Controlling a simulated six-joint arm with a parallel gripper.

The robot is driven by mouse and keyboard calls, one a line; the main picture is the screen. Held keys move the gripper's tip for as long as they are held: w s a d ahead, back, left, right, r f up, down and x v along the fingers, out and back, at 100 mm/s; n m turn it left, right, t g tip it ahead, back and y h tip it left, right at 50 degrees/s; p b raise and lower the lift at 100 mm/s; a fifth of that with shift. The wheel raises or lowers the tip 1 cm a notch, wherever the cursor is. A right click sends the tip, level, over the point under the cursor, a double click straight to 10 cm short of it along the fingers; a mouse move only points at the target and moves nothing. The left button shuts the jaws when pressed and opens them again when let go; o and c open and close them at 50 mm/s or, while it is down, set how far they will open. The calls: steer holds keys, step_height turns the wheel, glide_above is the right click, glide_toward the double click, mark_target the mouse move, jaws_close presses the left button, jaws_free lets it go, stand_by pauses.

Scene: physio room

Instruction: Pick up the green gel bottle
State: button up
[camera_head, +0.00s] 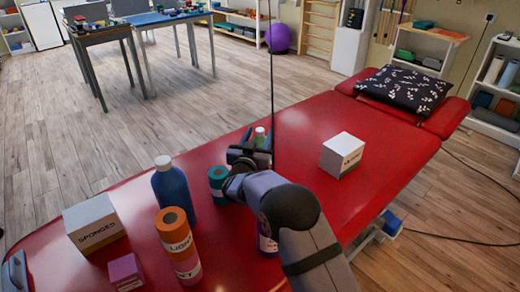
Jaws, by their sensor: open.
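My gripper (250,150) is open, low over the table, right in front of the bottle. I cannot tell whether the bottle stands between the fingers or just beyond them.
A white box (342,155) stands right; a patterned pillow (404,88) lies at the far end. Red surface between them is clear.

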steer(key=shift+w+d+f, duration=0.1)
steer(key=shift+w+d, duration=0.1)
steer(key=shift+w, duration=1.05)
steer(key=shift+w+d, duration=0.2)
steer(key=shift+w, duration=1.05)
jaws_close()
